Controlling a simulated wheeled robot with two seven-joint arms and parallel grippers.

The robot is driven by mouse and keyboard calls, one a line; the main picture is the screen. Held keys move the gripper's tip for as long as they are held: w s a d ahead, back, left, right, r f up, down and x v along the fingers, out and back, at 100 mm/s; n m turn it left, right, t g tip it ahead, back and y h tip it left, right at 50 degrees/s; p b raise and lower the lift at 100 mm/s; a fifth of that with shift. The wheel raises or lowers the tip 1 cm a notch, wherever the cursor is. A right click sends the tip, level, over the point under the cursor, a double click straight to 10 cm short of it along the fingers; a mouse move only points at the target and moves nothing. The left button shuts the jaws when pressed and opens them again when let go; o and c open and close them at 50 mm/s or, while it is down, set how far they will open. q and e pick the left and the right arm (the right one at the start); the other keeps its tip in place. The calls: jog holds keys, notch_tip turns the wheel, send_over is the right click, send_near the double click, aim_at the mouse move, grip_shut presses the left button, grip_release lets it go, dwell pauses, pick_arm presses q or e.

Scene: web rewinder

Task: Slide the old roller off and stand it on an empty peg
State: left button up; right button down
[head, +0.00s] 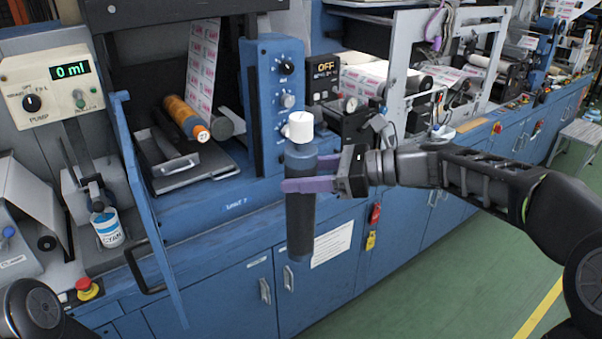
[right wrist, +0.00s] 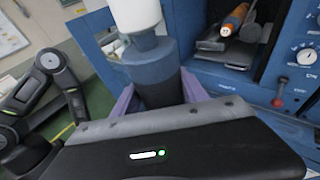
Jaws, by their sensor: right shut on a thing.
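A dark grey-blue roller with a white end (head: 300,222) hangs upright in front of the blue machine. My right gripper (head: 312,178), with purple fingers, is shut around its upper part; the roller also shows in the right wrist view (right wrist: 152,70) between the fingers. An orange roller (head: 186,118) with a numbered end lies in the open bay of the machine, beside a grey roller end (head: 220,126). No empty peg can be made out. My left gripper is not in view; only a dark part of my left arm shows at the bottom left.
A blue door (head: 150,210) with a black handle stands open left of the bay. A cyan can (head: 107,228), a pump box (head: 48,84) and a red stop button (head: 88,287) are at the left. Green floor (head: 450,265) is free at the lower right.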

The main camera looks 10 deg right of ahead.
notch_tip(320, 180, down, 4)
jog(key=b, duration=0.4)
dwell(0.5)
jog(key=s+d+f, duration=0.2)
jog(key=f, duration=0.7)
jog(key=s+d+f+m+t, duration=0.1)
jog(key=s+d+f, duration=0.1)
jog(key=f, duration=0.7)
jog(key=s+d+f+t+h, duration=0.1)
jog(key=s+d+f, duration=0.1)
jog(key=f, duration=0.7)
jog(key=shift+s+f+m, duration=0.25)
jog(key=shift+s+m, duration=0.15)
jog(key=shift+s, duration=0.35)
jog(key=shift+d, duration=0.1)
